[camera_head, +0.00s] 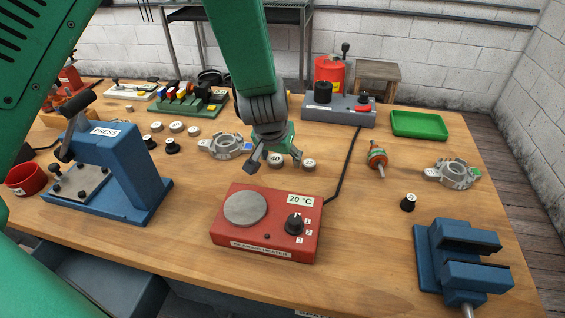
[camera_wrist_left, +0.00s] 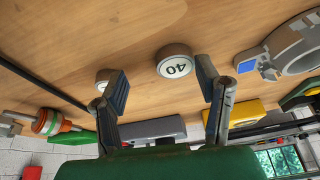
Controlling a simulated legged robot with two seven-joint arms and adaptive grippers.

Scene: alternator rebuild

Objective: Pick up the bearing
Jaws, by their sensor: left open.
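A round grey bearing marked 40 (camera_head: 275,161) lies on the wooden table behind the red heater. My left gripper (camera_head: 274,165) points down around its place in the head view, with the fingers spread and nothing held. In the left wrist view the bearing (camera_wrist_left: 176,64) shows between and beyond the open fingertips (camera_wrist_left: 162,83), closer to the right-hand finger, and neither finger visibly touches it. A second small disc (camera_head: 309,164) lies just right of the gripper. It is partly hidden behind a finger in the wrist view (camera_wrist_left: 103,78). My right gripper is not in view.
The red bearing heater (camera_head: 266,224) reading 20 °C stands in front. An alternator housing (camera_head: 226,146) lies left of the gripper, with several discs (camera_head: 177,127) beyond. A blue press (camera_head: 120,170), blue vise (camera_head: 460,262), rotor (camera_head: 377,158) and green tray (camera_head: 419,125) stand around.

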